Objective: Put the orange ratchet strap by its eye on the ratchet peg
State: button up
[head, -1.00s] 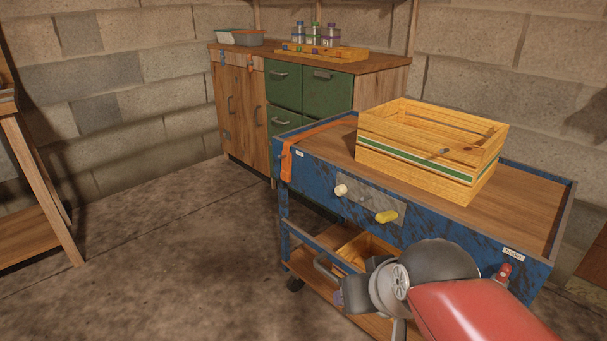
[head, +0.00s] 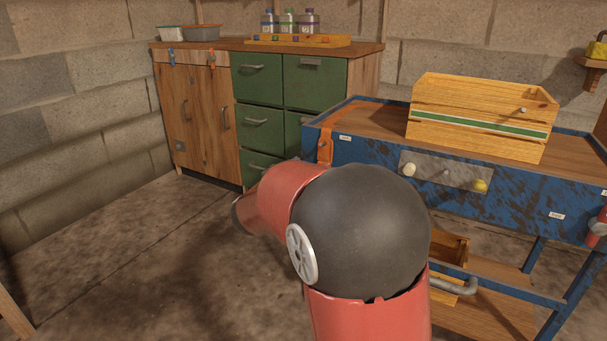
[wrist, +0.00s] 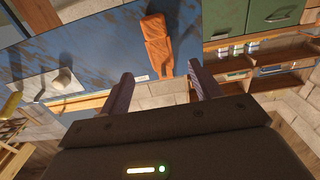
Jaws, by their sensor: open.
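The orange ratchet strap (head: 325,147) hangs at the left front corner of the blue cart in the head view. Its lower part is hidden behind my arm. In the wrist view the strap (wrist: 158,45) lies against the blue cart face, ahead of and roughly between my fingers. My gripper (wrist: 160,86) is open and empty, with the strap beyond its fingertips. In the head view my arm hides it. A grey metal plate (head: 428,172) on the cart front bears a white knob (head: 409,170), a small grey peg and a yellow knob (head: 480,186). I cannot tell which peg is the ratchet peg.
A wooden crate (head: 475,132) stands on the blue cart (head: 375,155). A red object (head: 598,226) hangs at its right end. A green-drawered cabinet (head: 318,83) with bottles stands behind left. The floor at left is clear.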

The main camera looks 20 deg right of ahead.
aim_at(324, 153)
jog(key=x, duration=0.7)
jog(key=shift+b, duration=0.35)
jog(key=c, duration=1.1)
jog(key=shift+r+p, duration=0.4)
jog(key=shift+p, duration=0.2)
jog(key=shift+s+a, duration=0.15)
jog(key=shift+a, duration=0.1)
jog(key=shift+r+p+v, duration=0.25)
jog(key=shift+p+v, duration=0.35)
jog(key=shift+v, duration=0.6)
jog(key=shift+s+a, duration=0.15)
